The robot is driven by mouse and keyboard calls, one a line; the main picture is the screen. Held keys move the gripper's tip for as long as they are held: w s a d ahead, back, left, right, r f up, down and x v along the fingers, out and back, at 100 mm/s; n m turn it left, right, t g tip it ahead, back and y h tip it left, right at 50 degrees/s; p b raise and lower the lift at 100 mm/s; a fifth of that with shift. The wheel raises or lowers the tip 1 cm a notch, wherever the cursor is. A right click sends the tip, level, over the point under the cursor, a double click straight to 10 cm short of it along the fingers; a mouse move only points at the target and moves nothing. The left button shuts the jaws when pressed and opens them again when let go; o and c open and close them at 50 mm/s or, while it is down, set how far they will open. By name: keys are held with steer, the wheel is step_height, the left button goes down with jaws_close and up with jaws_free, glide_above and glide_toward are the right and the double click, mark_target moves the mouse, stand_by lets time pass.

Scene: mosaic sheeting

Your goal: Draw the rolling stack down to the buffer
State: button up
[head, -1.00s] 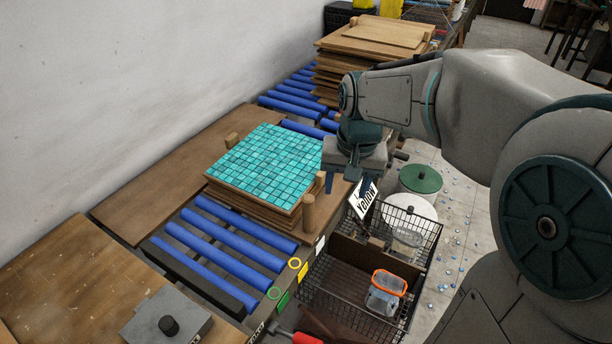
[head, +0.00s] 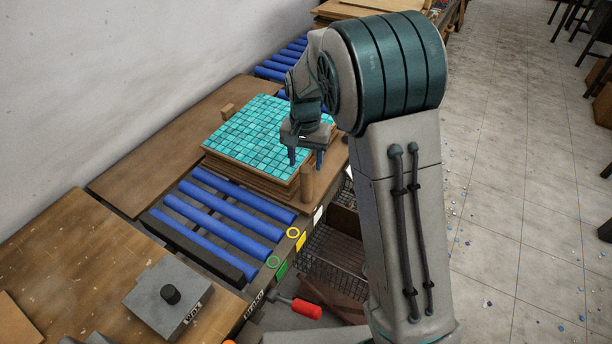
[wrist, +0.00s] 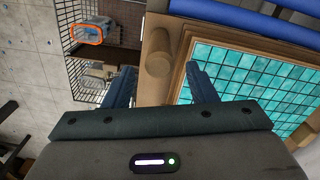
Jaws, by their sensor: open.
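The rolling stack is a pile of wooden boards topped by a teal mosaic sheet (head: 245,128), on a wooden carrier with upright pegs, on blue rollers (head: 232,216). A round peg (head: 307,184) stands at its near right corner. The dark bar across the near end of the rollers, seemingly the buffer (head: 190,258), lies with several bare rollers between it and the stack. My gripper (head: 306,158) is open, pointing down just by that peg. In the wrist view the fingers (wrist: 160,78) appear either side of the peg (wrist: 158,52); I cannot tell whether they touch it.
A wire basket (head: 330,250) hangs below the right edge. A red handle (head: 306,309) sticks out at the front.

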mark_target(306, 177)
step_height(306, 177, down, 7)
steer(key=shift+r, duration=0.15)
